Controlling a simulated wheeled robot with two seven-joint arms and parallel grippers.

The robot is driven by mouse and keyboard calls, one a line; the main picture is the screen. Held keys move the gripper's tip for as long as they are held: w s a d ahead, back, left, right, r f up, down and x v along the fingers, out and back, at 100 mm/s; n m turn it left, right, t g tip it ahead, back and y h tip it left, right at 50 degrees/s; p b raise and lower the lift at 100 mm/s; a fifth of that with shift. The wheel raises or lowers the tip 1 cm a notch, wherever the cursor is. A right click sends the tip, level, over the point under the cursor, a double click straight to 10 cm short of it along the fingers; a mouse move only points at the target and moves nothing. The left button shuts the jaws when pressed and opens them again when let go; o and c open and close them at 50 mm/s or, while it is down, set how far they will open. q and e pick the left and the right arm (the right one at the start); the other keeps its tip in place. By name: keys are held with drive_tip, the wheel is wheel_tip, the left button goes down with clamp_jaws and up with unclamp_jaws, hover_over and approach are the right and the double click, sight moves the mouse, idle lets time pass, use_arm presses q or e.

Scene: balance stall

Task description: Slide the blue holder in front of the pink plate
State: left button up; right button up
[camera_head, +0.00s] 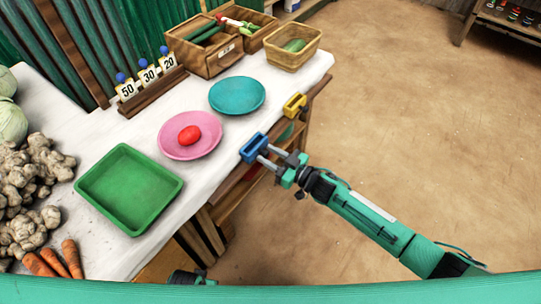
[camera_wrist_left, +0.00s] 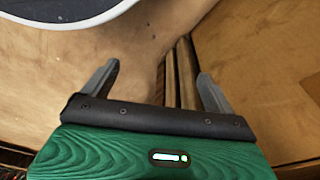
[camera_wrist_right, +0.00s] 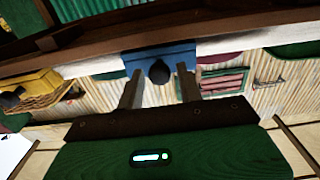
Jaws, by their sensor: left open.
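The blue holder (camera_head: 254,148) sits at the table's front edge, to the right of the pink plate (camera_head: 163,148) and apart from it. A red tomato-like item (camera_head: 189,135) lies on the pink plate. My right gripper (camera_head: 267,157) is at the blue holder's outer side. In the right wrist view the holder (camera_wrist_right: 180,56) has a dark knob (camera_wrist_right: 158,72), which lies between the open, spread fingers (camera_wrist_right: 158,84) with gaps on both sides. My left gripper is open and empty in its wrist view (camera_wrist_left: 157,74), low beside the table; only part of its arm shows in the head view.
A yellow holder (camera_head: 294,105) sits farther along the same edge, near the teal plate (camera_head: 237,95). A green tray (camera_head: 128,190) lies nearer. Number cards 50, 30 and 20 stand on a wooden rack (camera_head: 155,92). Baskets (camera_head: 293,57) stand at the far end. The floor right of the table is clear.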

clamp_jaws()
drive_tip(key=shift+s+a, duration=0.1)
drive_tip(key=shift+s, duration=0.05)
use_arm(q)
drive_tip(key=s+a+f+p, duration=0.2)
drive_tip(key=s+f, duration=0.3)
drive_tip(key=f, duration=0.4)
drive_tip(key=shift+s+f+p, duration=0.25)
drive_tip(key=shift+f+p, duration=0.1)
drive_tip(key=shift+p, duration=0.45)
use_arm(e)
drive_tip(key=s+a, duration=0.6)
drive_tip(key=s, duration=0.2)
use_arm(q)
drive_tip(key=shift+a, duration=0.1)
use_arm(e)
drive_tip(key=shift+s, duration=0.1)
drive_tip(key=shift+o, duration=1.3)
unclamp_jaws()
drive_tip(key=shift+d, duration=0.15)
